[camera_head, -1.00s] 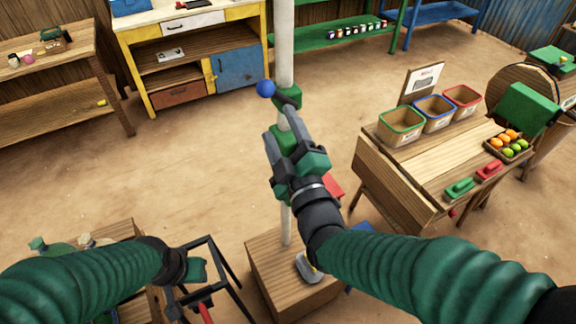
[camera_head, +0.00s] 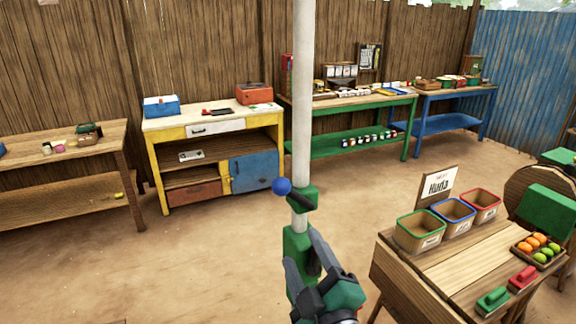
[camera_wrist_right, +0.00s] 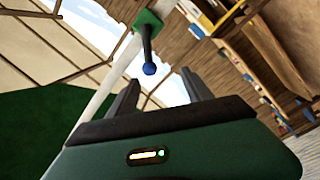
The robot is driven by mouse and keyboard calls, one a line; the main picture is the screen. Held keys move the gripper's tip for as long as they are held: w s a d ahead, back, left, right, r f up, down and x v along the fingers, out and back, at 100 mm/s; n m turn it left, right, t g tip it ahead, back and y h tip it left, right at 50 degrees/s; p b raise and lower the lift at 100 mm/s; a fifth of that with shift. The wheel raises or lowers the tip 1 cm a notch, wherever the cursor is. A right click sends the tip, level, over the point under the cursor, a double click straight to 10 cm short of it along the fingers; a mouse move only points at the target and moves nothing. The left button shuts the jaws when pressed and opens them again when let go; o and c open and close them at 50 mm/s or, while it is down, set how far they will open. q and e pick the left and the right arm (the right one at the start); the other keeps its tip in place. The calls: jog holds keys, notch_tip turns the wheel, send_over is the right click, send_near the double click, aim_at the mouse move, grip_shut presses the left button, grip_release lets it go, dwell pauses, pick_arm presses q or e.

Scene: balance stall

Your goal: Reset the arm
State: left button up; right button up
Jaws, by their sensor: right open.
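A lever with a blue ball knob (camera_head: 281,186) sits on a green collar (camera_head: 302,199) on the upright white pole (camera_head: 303,90). The short dark lever points left of the pole in the head view. My right gripper (camera_head: 304,256) is below the lever, open and empty. In the right wrist view the blue knob (camera_wrist_right: 149,68) is just past the gap between the two fingertips of my right gripper (camera_wrist_right: 160,84), and the green collar (camera_wrist_right: 148,21) is beyond it. I see no contact. My left gripper is not in view.
At right, a wooden stall table (camera_head: 428,292) bears several bins, a fruit tray (camera_head: 537,249), and green and red blocks. A yellow bench (camera_head: 215,122) and a green shelf table (camera_head: 352,104) stand along the back fence. Open dirt floor lies left of the pole.

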jog(key=d+f+m+g+h, duration=0.2)
jog(key=d+f+m+g, duration=0.25)
jog(key=f, duration=0.75)
jog(key=s+d+f+m+g+h, duration=0.1)
jog(key=s+d+f+m+g, duration=0.3)
jog(key=f, duration=0.5)
jog(key=s+d+f+m+g+h+p, duration=0.1)
jog(key=s+d+f+m+g, duration=0.4)
jog(key=s+d+f+g, duration=0.2)
jog(key=shift+s+d+f+h+p, duration=0.15)
jog(key=shift+s+f+h+p, duration=0.2)
jog(key=shift+s+f, duration=0.55)
